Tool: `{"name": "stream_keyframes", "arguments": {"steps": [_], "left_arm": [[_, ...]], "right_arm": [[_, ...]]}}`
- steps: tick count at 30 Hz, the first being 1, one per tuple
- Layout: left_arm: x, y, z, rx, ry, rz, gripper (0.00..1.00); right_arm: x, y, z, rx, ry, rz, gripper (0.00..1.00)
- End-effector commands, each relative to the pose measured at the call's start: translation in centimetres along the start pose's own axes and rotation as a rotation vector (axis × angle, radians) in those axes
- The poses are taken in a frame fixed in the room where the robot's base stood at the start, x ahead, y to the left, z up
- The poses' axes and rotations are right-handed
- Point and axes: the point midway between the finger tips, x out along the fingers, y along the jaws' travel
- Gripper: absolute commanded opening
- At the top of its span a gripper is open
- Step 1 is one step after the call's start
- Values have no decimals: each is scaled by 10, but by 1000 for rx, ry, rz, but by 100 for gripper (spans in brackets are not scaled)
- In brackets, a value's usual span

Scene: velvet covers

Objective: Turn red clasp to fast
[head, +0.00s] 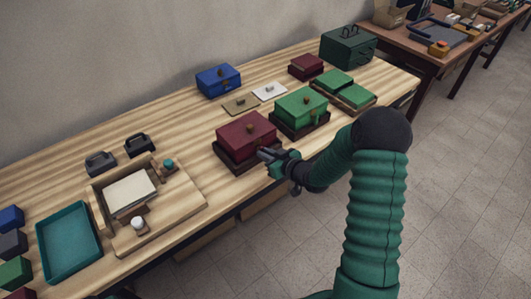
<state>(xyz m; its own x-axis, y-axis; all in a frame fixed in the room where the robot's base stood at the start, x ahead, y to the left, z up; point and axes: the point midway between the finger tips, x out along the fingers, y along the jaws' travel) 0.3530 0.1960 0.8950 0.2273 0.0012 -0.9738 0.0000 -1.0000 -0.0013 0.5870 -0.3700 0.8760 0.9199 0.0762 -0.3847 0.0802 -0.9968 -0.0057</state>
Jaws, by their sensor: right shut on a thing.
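The red box (247,137) stands on a dark red base on the wooden table, with a small knob on its lid. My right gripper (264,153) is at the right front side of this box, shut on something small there. The red clasp is not clearly seen; the gripper covers that spot, so I cannot tell how it is turned. My left gripper is not in view.
A green box (300,105) stands just right of the red box, close to my right arm. A blue box (218,81) and flat plates (240,103) lie behind. A wooden tray (190,204) and a teal tray (69,243) are at the left. Bare table shows between them.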

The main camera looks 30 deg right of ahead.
Motion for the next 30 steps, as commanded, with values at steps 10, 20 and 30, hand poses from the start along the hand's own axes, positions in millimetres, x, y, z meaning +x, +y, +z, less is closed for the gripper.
{"name": "stream_keyframes", "arguments": {"steps": [10, 20, 30], "left_arm": [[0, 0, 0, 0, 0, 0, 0], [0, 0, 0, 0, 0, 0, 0], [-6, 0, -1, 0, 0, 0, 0]], "right_arm": [[0, 0, -2, -1, 4, 0, 28], [0, 0, -1, -1, 1, 0, 35], [-66, 2, -2, 0, 1, 4, 35]]}}
